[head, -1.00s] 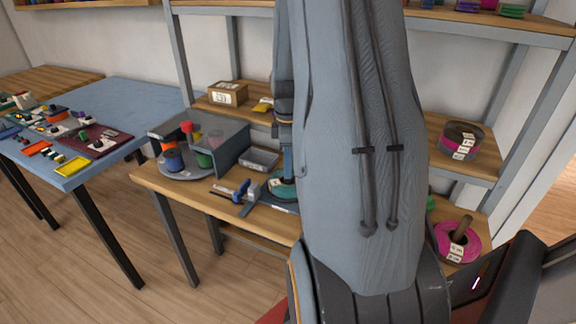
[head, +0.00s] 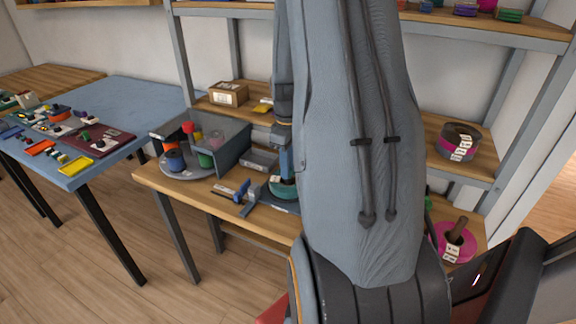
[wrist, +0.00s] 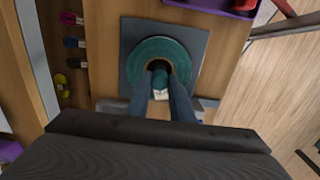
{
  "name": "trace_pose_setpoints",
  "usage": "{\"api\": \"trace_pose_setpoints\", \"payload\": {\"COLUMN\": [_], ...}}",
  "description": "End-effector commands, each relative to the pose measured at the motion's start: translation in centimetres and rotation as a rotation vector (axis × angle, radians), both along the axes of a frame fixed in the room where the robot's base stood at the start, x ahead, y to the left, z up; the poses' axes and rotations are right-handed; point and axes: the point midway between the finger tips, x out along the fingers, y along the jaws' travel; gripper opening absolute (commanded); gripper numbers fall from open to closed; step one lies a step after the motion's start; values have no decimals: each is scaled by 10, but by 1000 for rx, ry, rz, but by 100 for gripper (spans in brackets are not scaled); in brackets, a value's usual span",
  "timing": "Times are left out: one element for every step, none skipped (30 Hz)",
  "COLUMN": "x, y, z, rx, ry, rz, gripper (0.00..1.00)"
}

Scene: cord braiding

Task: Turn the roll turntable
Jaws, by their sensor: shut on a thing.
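A grey round turntable (head: 184,174) carries several coloured spools under a grey open-fronted hood (head: 226,134), at the left end of the wooden workbench. A teal roll (head: 283,187) lies on a dark square plate to its right. In the wrist view the teal roll (wrist: 155,47) is seen from above on the grey square plate (wrist: 197,45). My gripper (wrist: 163,75) is shut on the teal roll, its two fingers on either side of a teal part at the near side, where a white label shows. In the head view my arm hides much of the bench.
A blue clamp-like tool (head: 241,190) and a grey tray (head: 262,160) lie between the turntable and the teal roll. A pink roll (head: 447,246) sits on a peg at right. A blue table (head: 128,100) with small parts stands at left, with open floor in front.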

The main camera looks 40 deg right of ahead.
Motion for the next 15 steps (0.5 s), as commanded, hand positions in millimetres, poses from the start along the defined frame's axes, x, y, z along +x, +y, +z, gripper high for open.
{"api": "trace_pose_setpoints", "payload": {"x": [0, 0, 0, 0, 0, 0, 0, 0, 1, 1, 1, 1, 1, 1, 1], "y": [0, 0, 0, 0, 0, 0, 0, 0, 0, 0, 0, 0, 0, -1, -1], "z": [1, 1, 1, 1, 1, 1, 1, 1, 1, 1, 1, 1, 1, 1, 1], "rx": [0, 0, -1, -1, -1, -1, -1, -1, -2, -2, -2, -2, -2, -1, -1], "ry": [0, 0, 0, -1, -1, -1, -1, -1, -2, -2, -2, -2, -2, -2, -2], "rz": [-23, -38, -58, -73, -88, -108, -123, -138, -158, -173, -188, -208, -223, -238, -258], "gripper": [0, 0, 0, 0, 0, 0, 0, 0, 0, 0, 0, 0, 0, 0, 0]}}
